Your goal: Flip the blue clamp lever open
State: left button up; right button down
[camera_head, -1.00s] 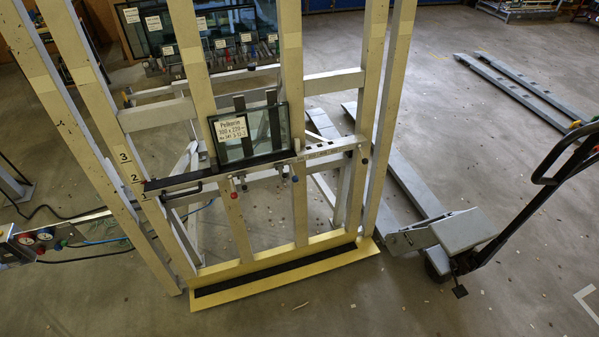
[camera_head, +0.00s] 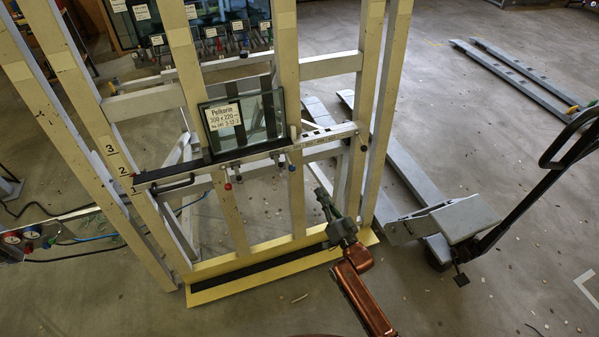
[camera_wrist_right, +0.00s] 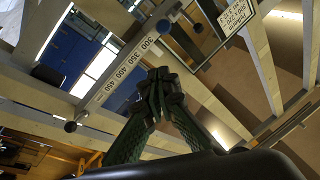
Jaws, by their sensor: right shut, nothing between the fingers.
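The blue clamp lever (camera_head: 292,168) is a small blue-ended part hanging under the horizontal rail (camera_head: 325,136) of the tilted frame, below the right edge of the small glass pane (camera_head: 242,122). A red-ended lever (camera_head: 228,186) hangs farther left. My right gripper (camera_head: 323,197) is shut and empty, to the right of and below the blue lever and apart from it. My left gripper is not in view.
Pale uprights (camera_head: 375,90) of the frame stand around the rail. A yellow ledge with a black strip (camera_head: 265,269) runs along its foot. A pallet truck (camera_head: 465,220) stands at the right. Gauges (camera_head: 32,233) sit at the left edge. Open floor lies in front.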

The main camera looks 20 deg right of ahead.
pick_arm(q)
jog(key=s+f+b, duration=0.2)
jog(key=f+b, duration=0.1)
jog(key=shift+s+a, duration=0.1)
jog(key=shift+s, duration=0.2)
pick_arm(e)
jog(key=a+x, duration=0.2)
jog(key=x, duration=1)
jog(key=shift+s+f+t, duration=0.2)
jog(key=shift+t, duration=0.1)
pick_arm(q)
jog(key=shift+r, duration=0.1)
